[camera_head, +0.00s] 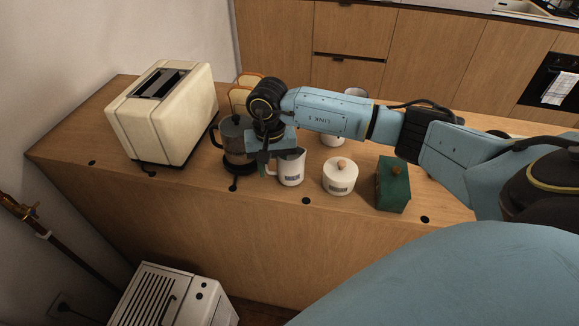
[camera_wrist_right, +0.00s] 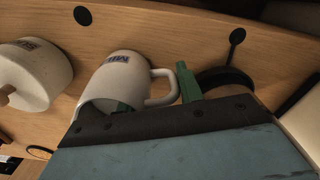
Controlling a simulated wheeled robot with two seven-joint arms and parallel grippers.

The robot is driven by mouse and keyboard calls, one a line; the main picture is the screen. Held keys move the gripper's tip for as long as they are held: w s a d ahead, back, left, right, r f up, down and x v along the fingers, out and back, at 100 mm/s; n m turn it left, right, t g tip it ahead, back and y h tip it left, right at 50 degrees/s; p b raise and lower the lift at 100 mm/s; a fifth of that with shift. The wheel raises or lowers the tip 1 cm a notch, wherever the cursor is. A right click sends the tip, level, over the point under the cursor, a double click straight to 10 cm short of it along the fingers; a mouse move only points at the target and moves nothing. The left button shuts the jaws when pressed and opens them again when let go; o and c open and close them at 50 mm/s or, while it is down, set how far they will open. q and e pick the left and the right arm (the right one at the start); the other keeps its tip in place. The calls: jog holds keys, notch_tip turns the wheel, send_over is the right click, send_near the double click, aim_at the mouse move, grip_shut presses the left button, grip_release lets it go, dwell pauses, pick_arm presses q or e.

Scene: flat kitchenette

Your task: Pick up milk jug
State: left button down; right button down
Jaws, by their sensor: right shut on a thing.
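The white milk jug (camera_head: 291,168), with a dark label, stands upright on the wooden counter near its front edge. My right gripper (camera_head: 270,166) reaches down at the jug's left side in the head view. In the right wrist view the jug (camera_wrist_right: 125,77) shows its label and handle. One green finger is partly hidden at the jug's mouth and the other is outside, past the handle, so the gripper is shut on the jug's handle side. The exact contact is hidden by the gripper body. My left gripper is not in view.
A glass coffee press (camera_head: 236,147) stands close left of the jug. A lidded white pot (camera_head: 340,176) and a green box (camera_head: 393,184) stand to its right.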

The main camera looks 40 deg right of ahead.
jog(key=shift+r, duration=0.25)
jog(key=shift+r, duration=4.7)
